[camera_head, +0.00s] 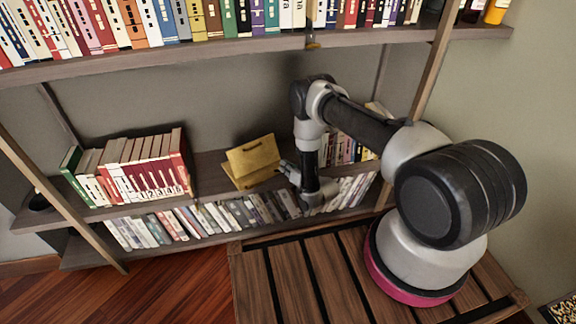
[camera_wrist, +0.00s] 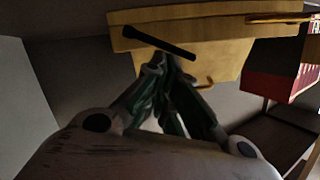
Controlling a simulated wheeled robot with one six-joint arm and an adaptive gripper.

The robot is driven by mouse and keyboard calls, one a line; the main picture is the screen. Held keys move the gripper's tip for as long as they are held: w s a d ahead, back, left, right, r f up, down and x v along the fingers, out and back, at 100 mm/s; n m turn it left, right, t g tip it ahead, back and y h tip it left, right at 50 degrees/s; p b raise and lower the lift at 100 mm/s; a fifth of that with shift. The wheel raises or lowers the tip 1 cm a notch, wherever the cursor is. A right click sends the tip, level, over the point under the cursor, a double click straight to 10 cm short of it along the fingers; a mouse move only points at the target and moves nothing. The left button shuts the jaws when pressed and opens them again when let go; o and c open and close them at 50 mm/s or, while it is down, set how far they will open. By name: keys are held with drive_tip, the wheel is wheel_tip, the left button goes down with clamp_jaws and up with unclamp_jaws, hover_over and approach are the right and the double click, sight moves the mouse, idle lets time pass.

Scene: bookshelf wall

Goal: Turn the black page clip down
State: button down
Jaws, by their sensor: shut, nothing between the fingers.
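The black page clip (camera_wrist: 158,42) is a thin dark bar. It lies slantwise across the face of a tan wooden book stand (camera_wrist: 222,57) in the wrist view. In the head view the stand (camera_head: 254,158) sits on the middle shelf, and the clip is too small to make out surely. My gripper (camera_wrist: 165,60) is shut and empty. Its fingertips are right beside the middle of the black clip; I cannot tell if they touch. In the head view my gripper (camera_head: 284,168) is at the stand's right side. A small yellowish hook (camera_wrist: 206,83) is also on the stand.
Red-spined books (camera_head: 150,170) stand left of the stand on the same shelf (camera_head: 213,170), with a gap between. More books (camera_head: 345,150) stand behind my arm at right. A lower row of books (camera_head: 240,212) is below. An upper shelf (camera_head: 200,48) runs overhead.

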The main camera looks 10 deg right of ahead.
drive_tip(key=n, duration=0.1)
drive_tip(key=a+f+n+h, duration=0.1)
drive_tip(key=shift+s+a+n, duration=0.25)
drive_tip(key=shift+n, duration=0.05)
drive_tip(key=shift+a+f, duration=0.1)
drive_tip(key=shift+f, duration=0.1)
drive_tip(key=shift+s+a+f, duration=0.1)
idle(0.5)
